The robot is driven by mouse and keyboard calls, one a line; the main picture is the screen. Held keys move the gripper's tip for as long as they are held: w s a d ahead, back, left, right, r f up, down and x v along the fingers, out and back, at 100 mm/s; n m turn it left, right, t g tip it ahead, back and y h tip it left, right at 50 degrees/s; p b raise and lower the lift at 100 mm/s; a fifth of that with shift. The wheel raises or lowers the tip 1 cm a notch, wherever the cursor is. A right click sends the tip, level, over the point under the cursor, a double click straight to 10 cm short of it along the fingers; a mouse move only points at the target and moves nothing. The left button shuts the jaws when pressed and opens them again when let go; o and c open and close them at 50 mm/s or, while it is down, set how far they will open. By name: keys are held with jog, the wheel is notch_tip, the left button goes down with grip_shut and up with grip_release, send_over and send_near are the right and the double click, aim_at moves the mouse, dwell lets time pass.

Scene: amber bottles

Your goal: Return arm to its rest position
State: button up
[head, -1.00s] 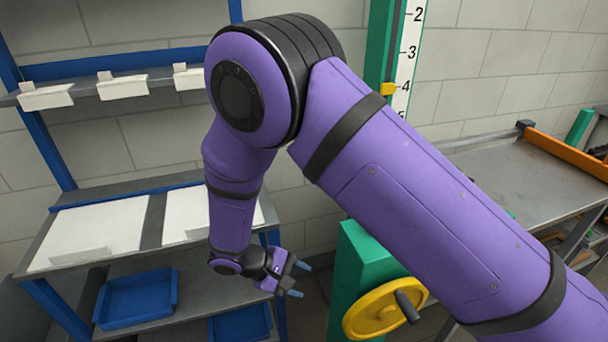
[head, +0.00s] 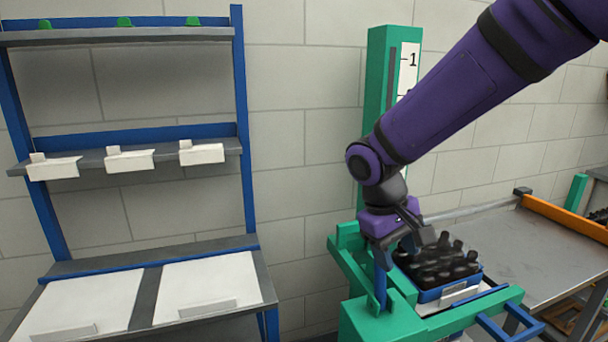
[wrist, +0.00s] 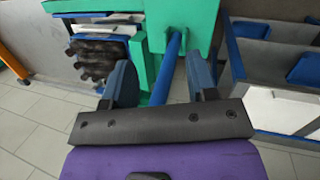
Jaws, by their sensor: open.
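My gripper (head: 400,240) hangs from my purple arm, in front of the green column and beside a blue crate of dark bottles. In the wrist view my gripper (wrist: 162,82) has its two blue-grey fingers spread apart with nothing held. A blue bar (wrist: 170,62) on the green frame shows between the fingers; I cannot tell whether they touch it. The dark bottles (head: 445,262) stand close together in the blue crate (head: 432,295), partly hidden behind my gripper. The bottles also show at the upper left of the wrist view (wrist: 98,60).
The green lift frame (head: 376,322) surrounds the crate, with its column (head: 376,100) close behind my arm. A blue shelf rack (head: 245,130) stands left, with white panels on its slanted lower shelf. A grey bench (head: 545,240) with an orange edge is right. Open space lies between rack and lift.

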jog(key=s+d+r+m+t+y, duration=0.1)
jog(key=s+d+r+m+t, duration=0.1)
jog(key=s+d+r, duration=0.4)
jog(key=s+d+r+m+t+y, duration=0.2)
jog(key=s+d+r+m+t, duration=0.1)
jog(key=s+d+r, duration=0.3)
jog(key=s+d, duration=0.2)
jog(key=s, duration=0.2)
jog(key=shift+s+t, duration=0.4)
